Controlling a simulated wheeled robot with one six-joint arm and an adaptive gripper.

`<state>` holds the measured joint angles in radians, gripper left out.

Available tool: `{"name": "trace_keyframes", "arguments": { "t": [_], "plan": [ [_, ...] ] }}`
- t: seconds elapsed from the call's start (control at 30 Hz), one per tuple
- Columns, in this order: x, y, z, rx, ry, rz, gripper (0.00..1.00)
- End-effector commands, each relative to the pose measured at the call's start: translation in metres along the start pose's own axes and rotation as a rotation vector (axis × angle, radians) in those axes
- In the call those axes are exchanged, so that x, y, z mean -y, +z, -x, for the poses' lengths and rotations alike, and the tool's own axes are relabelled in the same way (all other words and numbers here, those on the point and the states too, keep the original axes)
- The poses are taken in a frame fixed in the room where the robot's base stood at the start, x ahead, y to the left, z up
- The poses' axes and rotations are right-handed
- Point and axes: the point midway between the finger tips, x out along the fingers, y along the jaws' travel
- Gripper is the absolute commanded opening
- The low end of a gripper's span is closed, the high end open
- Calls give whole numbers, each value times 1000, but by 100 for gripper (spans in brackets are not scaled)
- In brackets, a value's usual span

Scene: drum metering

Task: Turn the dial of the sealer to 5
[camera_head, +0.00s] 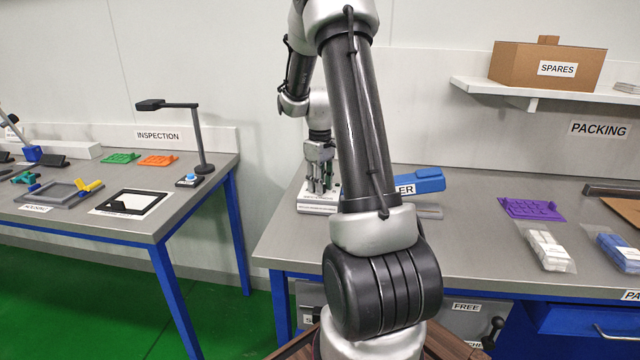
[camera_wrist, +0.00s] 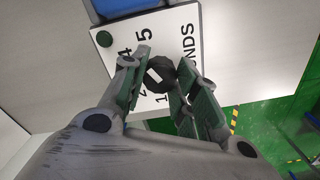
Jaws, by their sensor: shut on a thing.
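The sealer (camera_head: 428,182) stands on the packing bench in the head view, with a blue arm and a label partly hidden behind my arm. Its white panel (camera_wrist: 185,30) in the wrist view carries printed numbers, with 4 and 5 readable, and lettering ending in "NDS". The dial (camera_wrist: 158,66) is a dark round knob with a white mark, between my fingers. I cannot tell exactly which number the mark points to. My gripper (camera_wrist: 160,60) is shut on the dial, a finger on each side. It also shows above the panel in the head view (camera_head: 319,180).
On the bench to the right are a purple tray (camera_head: 531,208) and bagged white parts (camera_head: 550,250). A shelf with a spares box (camera_head: 545,66) hangs above. The inspection table (camera_head: 190,200) stands left, beyond a gap.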

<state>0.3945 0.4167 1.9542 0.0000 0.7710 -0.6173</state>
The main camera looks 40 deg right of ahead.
Motion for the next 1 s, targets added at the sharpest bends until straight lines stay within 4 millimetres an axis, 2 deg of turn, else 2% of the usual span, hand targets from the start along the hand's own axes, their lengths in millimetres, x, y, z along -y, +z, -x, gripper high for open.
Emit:
{"name": "trace_keyframes", "arguments": {
  "t": [0.43,1.0],
  "plan": [
    [0,0,1,-2,1,-276,6],
    [0,-1,1,-2,1,-340,6]
  ]
}}
